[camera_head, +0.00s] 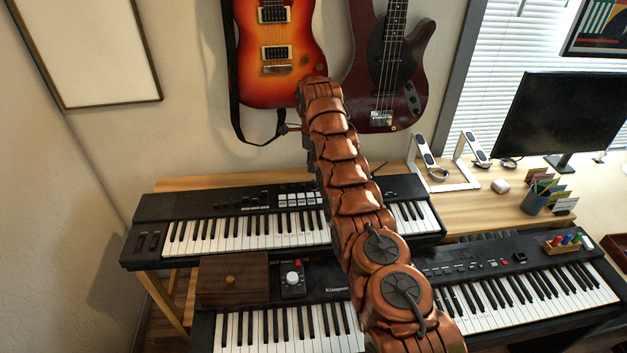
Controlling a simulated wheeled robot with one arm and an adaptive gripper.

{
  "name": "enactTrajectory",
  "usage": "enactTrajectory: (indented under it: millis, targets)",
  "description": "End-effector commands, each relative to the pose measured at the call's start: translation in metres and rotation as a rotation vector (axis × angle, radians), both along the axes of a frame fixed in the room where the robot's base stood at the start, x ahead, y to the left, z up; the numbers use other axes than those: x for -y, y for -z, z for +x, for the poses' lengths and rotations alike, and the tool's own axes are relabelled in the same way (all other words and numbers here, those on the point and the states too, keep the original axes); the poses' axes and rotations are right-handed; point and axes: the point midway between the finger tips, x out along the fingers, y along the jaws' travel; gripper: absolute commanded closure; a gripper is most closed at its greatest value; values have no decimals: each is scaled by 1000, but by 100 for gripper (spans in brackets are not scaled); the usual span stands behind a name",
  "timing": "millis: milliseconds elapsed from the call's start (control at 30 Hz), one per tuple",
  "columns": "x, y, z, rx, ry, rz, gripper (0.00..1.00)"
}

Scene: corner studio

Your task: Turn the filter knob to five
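A small black box (293,290) with a round white knob (292,279) and a small red part sits above the lower keyboard, just right of a dark wooden box. The wooden box (245,282) has a small yellow-orange knob (230,280) on its front. I cannot read any label or number, so I cannot tell which knob is the filter knob or its setting. My copper arm rises through the middle of the view. My gripper (294,129) is near its far end, beyond the upper keyboard and well away from both knobs. Its fingers are mostly hidden.
The upper keyboard (230,233) stands behind the boxes, and a lower keyboard (525,284) runs across the front. My arm hides parts of both. Two guitars (281,40) hang on the wall behind my arm. A desk on the right holds a monitor (560,112), stands and a pen cup (535,202).

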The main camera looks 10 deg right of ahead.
Motion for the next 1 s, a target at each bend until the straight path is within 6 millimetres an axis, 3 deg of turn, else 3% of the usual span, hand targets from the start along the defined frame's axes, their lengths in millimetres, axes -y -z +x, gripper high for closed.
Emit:
enactTrajectory:
  millis: [767,1000]
  targets:
    - [1,57,2,0,0,1,69]
    - [1,62,3,-1,0,0,69]
